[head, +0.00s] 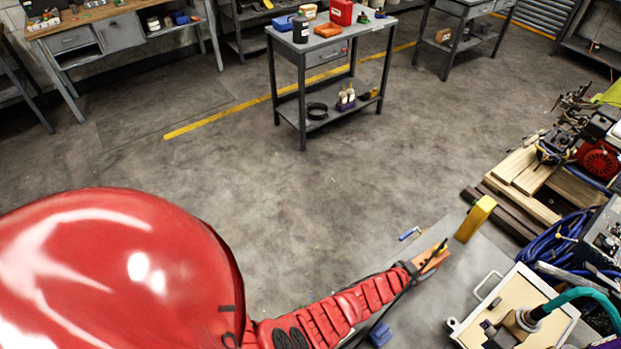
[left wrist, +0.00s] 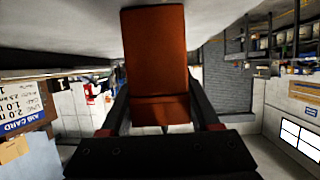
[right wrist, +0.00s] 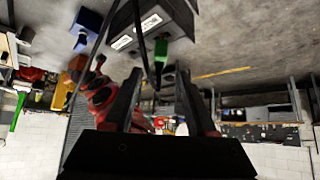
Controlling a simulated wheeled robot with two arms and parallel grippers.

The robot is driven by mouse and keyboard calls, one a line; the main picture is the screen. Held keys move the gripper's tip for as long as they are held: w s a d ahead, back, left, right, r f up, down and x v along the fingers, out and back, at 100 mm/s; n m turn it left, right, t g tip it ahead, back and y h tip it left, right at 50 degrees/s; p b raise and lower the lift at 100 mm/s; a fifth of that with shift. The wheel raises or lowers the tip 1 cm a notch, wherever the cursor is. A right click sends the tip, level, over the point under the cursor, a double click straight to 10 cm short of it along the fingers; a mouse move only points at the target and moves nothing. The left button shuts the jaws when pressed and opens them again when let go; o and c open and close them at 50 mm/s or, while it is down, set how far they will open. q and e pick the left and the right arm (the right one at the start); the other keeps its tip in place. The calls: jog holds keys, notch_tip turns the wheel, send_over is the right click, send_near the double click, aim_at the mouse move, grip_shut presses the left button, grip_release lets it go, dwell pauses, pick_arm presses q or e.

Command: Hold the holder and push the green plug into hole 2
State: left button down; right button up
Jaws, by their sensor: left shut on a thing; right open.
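My left gripper (head: 425,262) is shut on an orange-brown block (left wrist: 155,55), low over the grey bench top. The block fills the space between the jaws in the left wrist view; I cannot tell whether it is the holder. In the right wrist view, a green plug (right wrist: 160,48) with a dark tip shows beyond my open right gripper (right wrist: 158,92), between the lines of its fingers. The plug appears against a dark grey box (right wrist: 128,38) with white labels. Whether it touches the box is unclear. No numbered hole is readable. My right gripper is not discernible in the head view.
The grey bench (head: 452,280) carries a yellow block (head: 475,218), a blue piece (head: 380,335) and a cream box (head: 512,305) with a metal handle. Wooden planks (head: 530,170) and an engine lie to the right.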

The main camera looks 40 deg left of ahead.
jog(key=shift+x, duration=3.7)
jog(key=shift+s+d+f, duration=0.1)
jog(key=shift+f, duration=0.05)
jog(key=shift+c, duration=0.3)
grip_shut()
